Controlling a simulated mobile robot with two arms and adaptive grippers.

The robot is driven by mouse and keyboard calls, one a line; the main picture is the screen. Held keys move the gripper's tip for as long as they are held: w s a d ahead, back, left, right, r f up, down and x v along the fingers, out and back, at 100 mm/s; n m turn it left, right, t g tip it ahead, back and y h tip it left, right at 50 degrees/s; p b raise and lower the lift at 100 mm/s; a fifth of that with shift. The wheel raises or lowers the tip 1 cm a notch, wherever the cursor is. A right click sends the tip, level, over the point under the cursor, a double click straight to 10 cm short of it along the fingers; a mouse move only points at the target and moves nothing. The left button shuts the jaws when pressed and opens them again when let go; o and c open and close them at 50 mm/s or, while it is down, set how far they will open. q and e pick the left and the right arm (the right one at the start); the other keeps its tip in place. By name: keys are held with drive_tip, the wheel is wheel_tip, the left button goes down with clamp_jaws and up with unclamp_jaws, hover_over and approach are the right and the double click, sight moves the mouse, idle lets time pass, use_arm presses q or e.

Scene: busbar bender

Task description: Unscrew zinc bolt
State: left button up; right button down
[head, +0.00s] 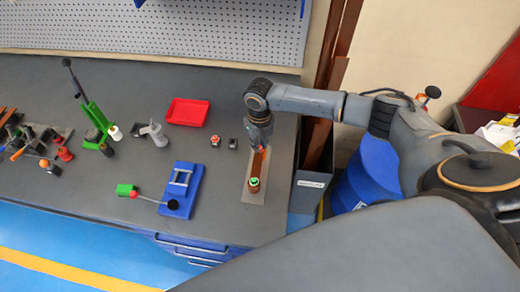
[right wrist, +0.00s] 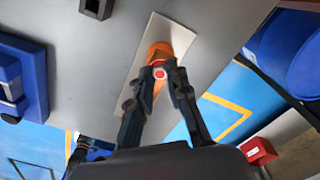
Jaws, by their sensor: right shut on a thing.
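My right gripper (head: 264,147) points down over a grey plate (head: 249,195) at the right end of the bench. In the right wrist view its fingers (right wrist: 163,70) are shut around a small round piece with a red ring and pale centre (right wrist: 160,72). This appears to be the bolt head, but its zinc finish cannot be made out. It sits on an orange-copper strip (right wrist: 158,50) lying along the plate (right wrist: 178,31). In the head view the gripper hides the bolt. A green-topped round part (head: 254,182) stands near the plate's front end.
A blue tool with a handle (head: 181,188) and a red tray (head: 187,112) are left of the plate. Small blocks (head: 216,141) lie between. A green lever press (head: 97,122) is farther left. A blue barrel (head: 368,175) stands beyond the bench's right edge.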

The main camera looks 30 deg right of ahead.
drive_tip(key=n+b, duration=0.1)
drive_tip(key=n, duration=0.4)
drive_tip(key=shift+f+b, duration=0.25)
drive_tip(key=shift+b, duration=0.6)
drive_tip(key=shift+r+n+b, duration=0.15)
drive_tip(key=shift+n+b, duration=0.25)
drive_tip(key=shift+r, duration=0.1)
drive_tip(key=c, duration=1.6)
unclamp_jaws()
drive_tip(key=shift+s, duration=0.1)
drive_tip(key=shift+o, duration=0.2)
